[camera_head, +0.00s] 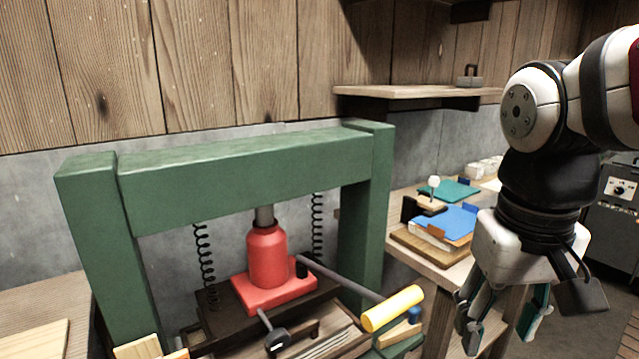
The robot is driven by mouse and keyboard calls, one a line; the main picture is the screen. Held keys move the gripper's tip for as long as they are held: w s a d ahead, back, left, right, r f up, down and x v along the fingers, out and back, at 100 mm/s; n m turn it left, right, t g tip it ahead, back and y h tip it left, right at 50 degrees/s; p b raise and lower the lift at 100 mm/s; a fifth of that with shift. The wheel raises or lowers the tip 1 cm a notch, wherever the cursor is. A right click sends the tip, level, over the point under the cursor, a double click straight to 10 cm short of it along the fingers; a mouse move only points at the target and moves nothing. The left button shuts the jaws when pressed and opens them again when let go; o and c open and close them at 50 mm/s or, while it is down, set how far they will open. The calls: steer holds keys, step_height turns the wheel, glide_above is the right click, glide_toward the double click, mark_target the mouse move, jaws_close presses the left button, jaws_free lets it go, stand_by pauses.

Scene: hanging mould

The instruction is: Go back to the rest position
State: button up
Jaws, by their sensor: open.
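My gripper (504,318) hangs at the right side of the head view, pointing down, with its fingers apart and nothing visible between them. It is to the right of the press and in front of the wooden bench. The green press frame (245,172) stands at the left and centre. Inside it is a red jack (267,257) on a dark plate, with a lever bar ending in a yellow handle (392,308). The gripper is apart from the yellow handle.
A wooden bench (427,269) behind my gripper carries a blue-covered stack (445,226) and a green sheet (450,190). A wall shelf (420,92) is above it. A dark machine (618,205) stands at the far right. Dark coil springs (205,268) hang inside the press.

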steer(key=s+a+f, duration=0.1)
steer(key=s+f, duration=0.3)
steer(key=s, duration=0.8)
step_height(320, 180, up, 14)
steer(key=t+p, duration=0.3)
steer(key=p, duration=0.9)
steer(key=shift+d+f+n+y, duration=0.15)
steer(key=shift+n+y, duration=0.15)
steer(key=shift+y, duration=0.1)
steer(key=shift+c, duration=0.6)
